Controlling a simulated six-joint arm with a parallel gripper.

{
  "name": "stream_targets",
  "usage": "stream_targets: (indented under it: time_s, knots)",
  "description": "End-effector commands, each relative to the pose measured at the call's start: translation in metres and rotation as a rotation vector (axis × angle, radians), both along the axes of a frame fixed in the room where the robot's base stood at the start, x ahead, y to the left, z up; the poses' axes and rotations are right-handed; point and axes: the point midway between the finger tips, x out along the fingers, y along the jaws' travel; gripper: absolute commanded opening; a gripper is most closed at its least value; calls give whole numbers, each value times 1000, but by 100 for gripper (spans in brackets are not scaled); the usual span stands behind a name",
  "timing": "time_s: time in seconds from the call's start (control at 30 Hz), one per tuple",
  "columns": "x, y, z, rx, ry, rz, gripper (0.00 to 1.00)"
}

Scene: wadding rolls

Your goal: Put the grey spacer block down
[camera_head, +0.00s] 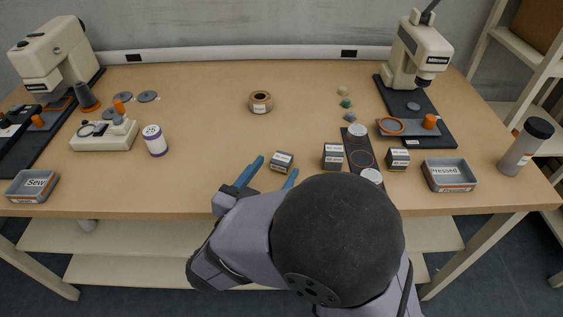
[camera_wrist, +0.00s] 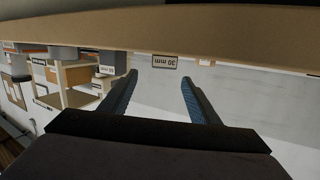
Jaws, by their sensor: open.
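A grey spacer block (camera_head: 282,161) with a white label stands on the table near its front edge. In the wrist view the block (camera_wrist: 165,62) appears upside down, and its label seems to read 30 mm. My gripper (camera_head: 269,175) is open and empty, with blue fingers spread apart. In the wrist view the fingertips (camera_wrist: 158,80) are short of the block, which appears between them and apart from both. In the head view, my arm hides part of the front table edge.
Other dark grey labelled blocks stand to the right, one (camera_head: 333,156) left of a dark strip (camera_head: 360,155) and one (camera_head: 397,158) right of it. A Pressed tray (camera_head: 449,174) is farther right. The table middle is mostly clear.

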Motion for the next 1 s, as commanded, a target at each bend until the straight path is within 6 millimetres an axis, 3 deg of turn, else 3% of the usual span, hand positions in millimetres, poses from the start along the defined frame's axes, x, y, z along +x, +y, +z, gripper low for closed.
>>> stream_targets:
  time_s: [0.1, 0.23, 0.5, 0.77, 1.0]
  knots:
    - [4, -6, 27, 99, -46, -33, 56]
    - [4, -10, 45, 216, -16, -70, 56]
    - [-1, 8, 17, 97, 222, 5, 56]
    - [0, 9, 14, 39, 253, 30, 56]
    - [15, 2, 6, 41, 253, 28, 56]
